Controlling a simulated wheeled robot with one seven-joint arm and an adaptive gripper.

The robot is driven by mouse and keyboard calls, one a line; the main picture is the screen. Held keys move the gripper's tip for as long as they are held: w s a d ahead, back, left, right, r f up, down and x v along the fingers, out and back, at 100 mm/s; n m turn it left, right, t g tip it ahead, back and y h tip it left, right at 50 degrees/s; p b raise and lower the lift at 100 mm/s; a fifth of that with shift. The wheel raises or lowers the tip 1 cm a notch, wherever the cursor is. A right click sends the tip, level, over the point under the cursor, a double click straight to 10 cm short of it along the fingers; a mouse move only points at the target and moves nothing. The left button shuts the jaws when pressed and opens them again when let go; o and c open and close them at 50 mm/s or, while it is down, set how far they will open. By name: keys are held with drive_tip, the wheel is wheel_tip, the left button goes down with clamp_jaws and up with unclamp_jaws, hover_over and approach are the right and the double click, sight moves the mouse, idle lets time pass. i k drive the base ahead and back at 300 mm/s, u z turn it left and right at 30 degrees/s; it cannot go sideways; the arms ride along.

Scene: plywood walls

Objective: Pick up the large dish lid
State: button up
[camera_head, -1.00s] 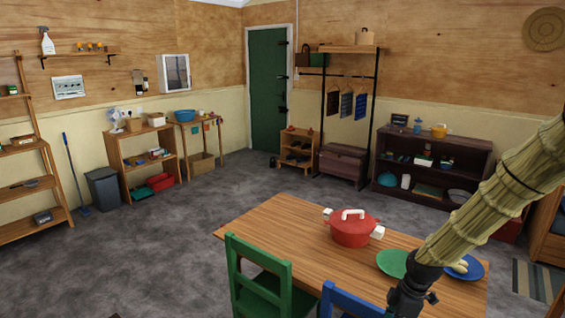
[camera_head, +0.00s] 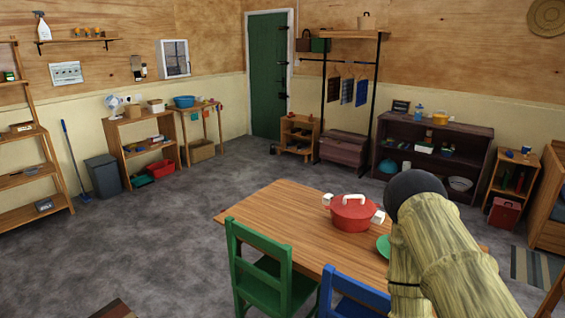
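A red pot (camera_head: 352,217) with white side handles stands on the wooden table (camera_head: 285,215). Its red lid (camera_head: 350,203) sits on top and has a white arched handle. My arm, in a pale yellowish cover, fills the lower right of the view, to the right of the pot. My gripper is not visible in the current view. The arm hides the right part of the table, and only an edge of the green plate (camera_head: 383,246) shows beside it.
A green chair (camera_head: 262,270) and a blue chair (camera_head: 350,297) stand at the table's near side. The left half of the table top is bare. Open grey floor (camera_head: 130,240) lies left of the table. A dark shelf (camera_head: 432,150) stands behind, at the right.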

sight(348, 207)
drive_tip(key=u, duration=0.05)
drive_tip(key=k, duration=0.45)
drive_tip(key=u, duration=0.8)
drive_tip(key=i, duration=1.2)
drive_tip(key=z, duration=0.65)
drive_tip(key=i, duration=0.7)
drive_tip(key=z, duration=0.6)
